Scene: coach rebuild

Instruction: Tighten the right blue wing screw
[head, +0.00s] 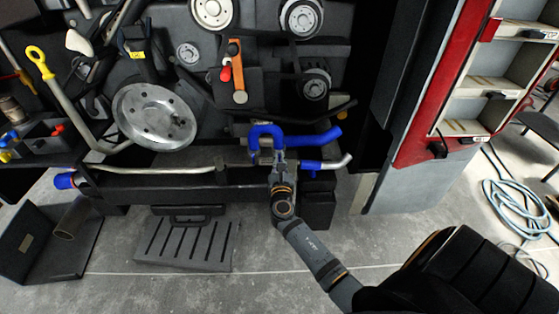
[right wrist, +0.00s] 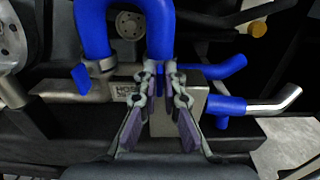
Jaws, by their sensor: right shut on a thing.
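A blue U-shaped hose (head: 265,130) stands at the front of the engine, and it arches large across the top of the right wrist view (right wrist: 92,30). The left blue wing screw (right wrist: 82,78) sticks out at the foot of the hose's left leg. The right blue wing screw (right wrist: 161,70) is at the foot of the right leg, mostly hidden between my fingers. My right gripper (head: 279,158) reaches up to it from below. In the right wrist view its fingertips (right wrist: 161,74) are closed around the blue wing. My left gripper is not in view.
A grey block with lettering (right wrist: 130,92) sits between the hose legs. Blue pipe pieces (head: 322,138) and a bent metal pipe (head: 343,161) lie close on the right. A dark beam (head: 150,187) runs below. The floor (head: 300,285) in front is open.

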